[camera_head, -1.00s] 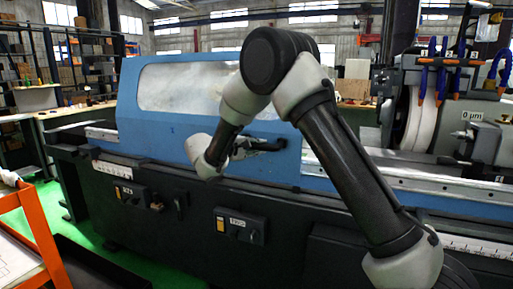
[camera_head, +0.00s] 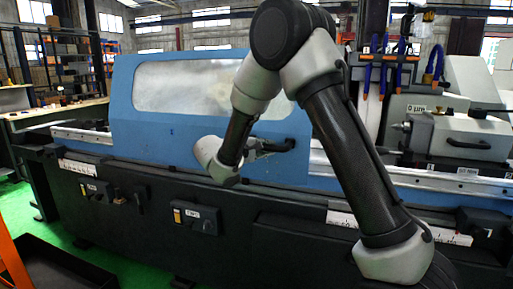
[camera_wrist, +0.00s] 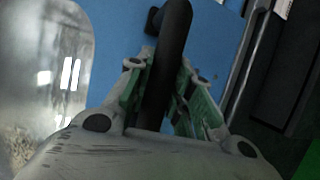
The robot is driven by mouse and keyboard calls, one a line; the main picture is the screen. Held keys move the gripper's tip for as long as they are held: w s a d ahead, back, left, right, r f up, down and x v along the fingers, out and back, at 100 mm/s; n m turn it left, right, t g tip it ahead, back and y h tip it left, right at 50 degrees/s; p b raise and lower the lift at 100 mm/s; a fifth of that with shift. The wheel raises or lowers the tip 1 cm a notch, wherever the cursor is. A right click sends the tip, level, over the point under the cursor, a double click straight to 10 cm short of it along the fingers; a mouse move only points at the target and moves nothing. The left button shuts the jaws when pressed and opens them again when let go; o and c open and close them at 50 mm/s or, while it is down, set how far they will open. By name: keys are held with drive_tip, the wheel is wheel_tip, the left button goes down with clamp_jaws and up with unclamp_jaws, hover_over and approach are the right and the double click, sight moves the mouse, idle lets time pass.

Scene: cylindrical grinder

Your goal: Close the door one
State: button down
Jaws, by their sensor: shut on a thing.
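The door is a blue sliding panel (camera_head: 150,140) with a wide, cloudy window (camera_head: 190,92), standing on the front of the grinder. Its black bar handle (camera_head: 287,146) is at the panel's lower right. My gripper (camera_head: 262,148) reaches it from the left in the head view. In the wrist view the black handle (camera_wrist: 176,35) runs between the green-padded fingers of my gripper (camera_wrist: 162,88), which are shut on it. Part of the window (camera_wrist: 45,75) shows at the left there. My arm hides the door's upper right corner in the head view.
The grinder's dark base (camera_head: 130,215) runs along below the door, with switch boxes (camera_head: 197,216). A rail (camera_head: 465,185) continues right of the door. A grey machine head (camera_head: 465,140) and hanging blue-and-orange hoses (camera_head: 385,60) are at the right. An orange frame (camera_head: 12,265) is at lower left.

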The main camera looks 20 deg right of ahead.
drive_tip(key=shift+s+d+f, duration=0.15)
drive_tip(key=shift+s+d, duration=0.05)
drive_tip(key=shift+d, duration=0.05)
drive_tip(key=c, duration=1.3)
unclamp_jaws()
drive_tip(key=shift+d, duration=0.1)
drive_tip(key=shift+o, duration=0.2)
drive_tip(key=shift+s+a+r, duration=0.15)
drive_tip(key=shift+a+r, duration=0.05)
drive_tip(key=shift+a, duration=0.25)
drive_tip(key=v, duration=1.1)
drive_tip(key=shift+s, duration=0.15)
